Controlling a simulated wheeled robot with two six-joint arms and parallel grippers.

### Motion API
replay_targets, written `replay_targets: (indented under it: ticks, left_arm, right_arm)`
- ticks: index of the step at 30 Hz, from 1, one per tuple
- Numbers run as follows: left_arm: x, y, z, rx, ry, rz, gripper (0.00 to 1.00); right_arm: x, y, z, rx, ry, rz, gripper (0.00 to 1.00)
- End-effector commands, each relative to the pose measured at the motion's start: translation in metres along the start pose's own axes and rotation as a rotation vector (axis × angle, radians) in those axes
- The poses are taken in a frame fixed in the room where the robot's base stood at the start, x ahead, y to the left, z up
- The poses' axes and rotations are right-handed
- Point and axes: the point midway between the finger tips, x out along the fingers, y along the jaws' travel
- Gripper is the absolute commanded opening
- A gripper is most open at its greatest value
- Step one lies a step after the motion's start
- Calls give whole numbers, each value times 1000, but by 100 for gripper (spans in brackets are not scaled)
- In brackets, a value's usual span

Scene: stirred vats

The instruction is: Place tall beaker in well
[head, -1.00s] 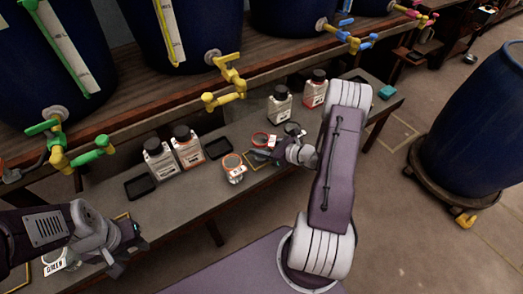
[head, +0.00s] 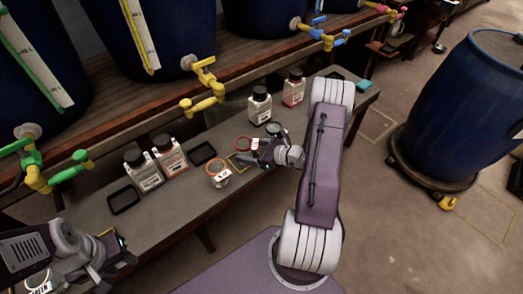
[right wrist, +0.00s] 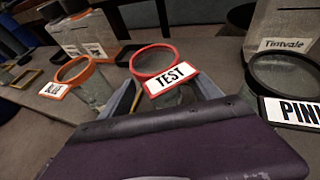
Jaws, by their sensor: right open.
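A clear beaker with a red rim and a TEST label (right wrist: 157,72) stands between the fingers of my right gripper in the right wrist view. My right gripper (head: 258,153) is open around it, and its fingers look not closed on the glass. Its red rim (head: 247,144) also shows in the head view, the lower part hidden by the gripper. Two dark square trays or wells lie on the bench, one at left (head: 123,199) and one nearer the middle (head: 202,153). My left gripper (head: 124,258) is at the bench's lower left; its jaws are unclear. I cannot tell which beaker is the tall one.
An orange-rimmed beaker (head: 218,173) and a dark-rimmed PINK beaker (right wrist: 288,88) flank the TEST beaker closely. Several black-capped bottles (head: 143,170) stand behind. Yellow taps (head: 203,92) overhang the bench. A blue barrel (head: 470,110) stands at right.

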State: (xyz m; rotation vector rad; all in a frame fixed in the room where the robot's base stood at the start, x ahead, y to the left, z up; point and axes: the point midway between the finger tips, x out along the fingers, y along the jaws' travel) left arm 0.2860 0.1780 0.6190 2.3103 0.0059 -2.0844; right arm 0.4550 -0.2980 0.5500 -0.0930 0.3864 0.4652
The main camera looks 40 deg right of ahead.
Motion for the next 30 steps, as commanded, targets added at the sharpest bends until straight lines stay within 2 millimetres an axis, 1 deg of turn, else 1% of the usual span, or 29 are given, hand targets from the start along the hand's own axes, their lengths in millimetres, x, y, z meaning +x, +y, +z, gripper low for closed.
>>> replay_targets:
  ticks: [1,6,12,15,20,30]
  left_arm:
    - [-7,0,-1,0,0,0,36]
    - [-17,0,-2,0,0,0,36]
    - [-27,0,-3,0,0,0,36]
    - [-30,1,-3,0,0,0,36]
    - [-31,1,-3,0,0,0,36]
    - [-30,1,-3,0,0,0,36]
  right_arm:
    - [-12,-1,4,4,0,-5,73]
    - [-46,-1,4,2,-1,-5,73]
    - [-81,-1,3,2,-1,-5,73]
    - [-92,0,2,1,-1,-3,73]
    - [-100,0,1,0,-1,-1,73]
    - [-100,0,0,0,-1,0,73]
